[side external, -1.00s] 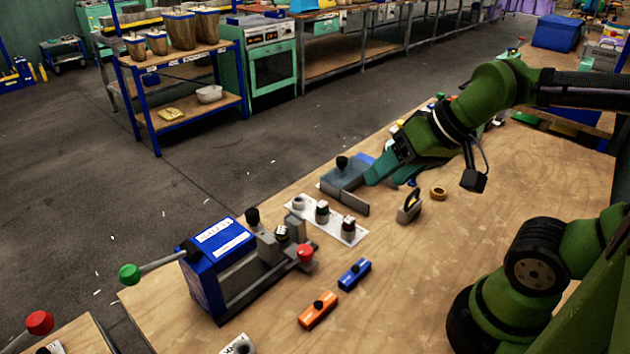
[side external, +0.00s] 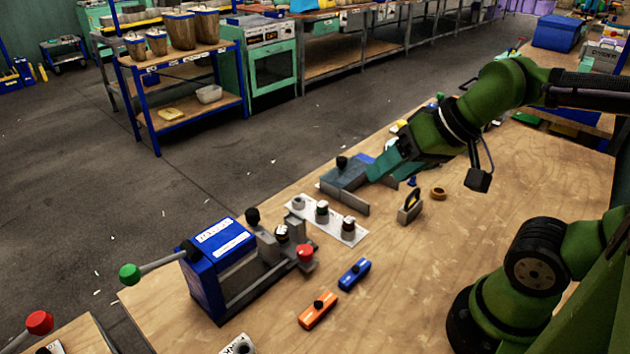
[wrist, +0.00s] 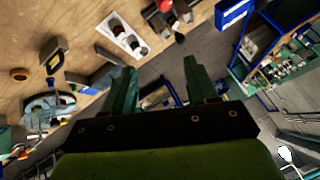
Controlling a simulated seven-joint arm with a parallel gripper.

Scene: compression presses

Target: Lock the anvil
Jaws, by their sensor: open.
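The press (side external: 218,255) is a blue box with a green-knobbed lever at its left, standing at the front left of the table. On its grey rail are a black knob (side external: 252,216), a grey anvil block (side external: 294,229) and a red knob (side external: 306,252) at the right end. Whether the anvil is clamped cannot be told. My gripper (side external: 378,172) is up and to the right of the press, apart from it, near a grey block with a black knob. In the wrist view my gripper (wrist: 160,66) has its two teal fingers spread and empty; part of the press (wrist: 168,18) shows beyond.
A white strip (side external: 327,220) with several round dies lies between press and gripper. A grey block with a black knob (side external: 343,174), a handled block (side external: 410,208) and a brass ring (side external: 438,193) stand nearby. Orange (side external: 318,311) and blue (side external: 354,274) bars lie right of the press.

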